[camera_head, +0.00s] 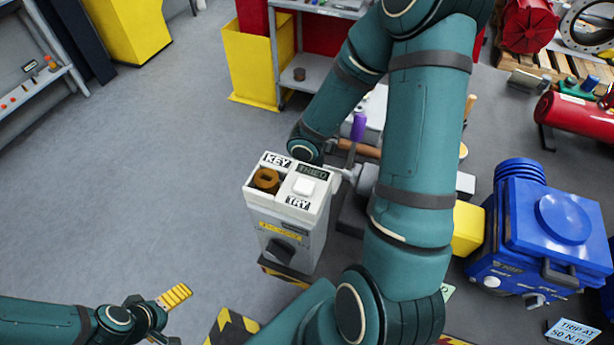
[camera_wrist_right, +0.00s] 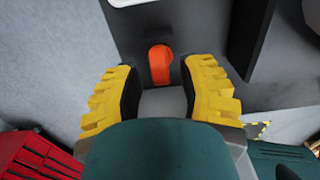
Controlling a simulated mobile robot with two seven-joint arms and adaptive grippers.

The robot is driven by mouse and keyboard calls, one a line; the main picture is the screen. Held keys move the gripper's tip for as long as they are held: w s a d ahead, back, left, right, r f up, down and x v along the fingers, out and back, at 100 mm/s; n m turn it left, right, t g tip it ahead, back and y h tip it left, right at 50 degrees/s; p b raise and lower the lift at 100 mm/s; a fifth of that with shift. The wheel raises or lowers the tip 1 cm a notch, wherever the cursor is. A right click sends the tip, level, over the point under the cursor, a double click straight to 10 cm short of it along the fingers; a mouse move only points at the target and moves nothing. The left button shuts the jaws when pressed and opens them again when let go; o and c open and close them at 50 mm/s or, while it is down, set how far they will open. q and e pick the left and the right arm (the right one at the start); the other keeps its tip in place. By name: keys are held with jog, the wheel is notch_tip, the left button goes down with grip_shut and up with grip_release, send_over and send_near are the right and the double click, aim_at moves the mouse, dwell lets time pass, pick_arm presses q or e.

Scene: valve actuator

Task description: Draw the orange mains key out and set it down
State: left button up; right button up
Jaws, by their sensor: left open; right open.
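The orange mains key (camera_wrist_right: 160,62) stands out from a dark grey panel in the right wrist view. My right gripper (camera_wrist_right: 160,82) is open, with one ribbed yellow finger on each side of the key and a visible gap to both. In the head view the orange key and the right gripper are hidden behind my arm and the box. A grey pedestal box (camera_head: 292,232) has a white top marked KEY and TRY, with a brown round piece (camera_head: 266,180) in the KEY recess. My left gripper (camera_head: 167,302) is open and empty over the floor at lower left.
A black knob (camera_head: 287,250) is on the pedestal's front. A purple-handled lever (camera_head: 358,127) stands behind it. A blue actuator (camera_head: 550,235) and a red cylinder (camera_head: 578,118) are at right. The floor left of the pedestal is clear.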

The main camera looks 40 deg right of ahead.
notch_tip(320, 180, up, 10)
dwell(0.4)
jog(key=shift+f, duration=0.1)
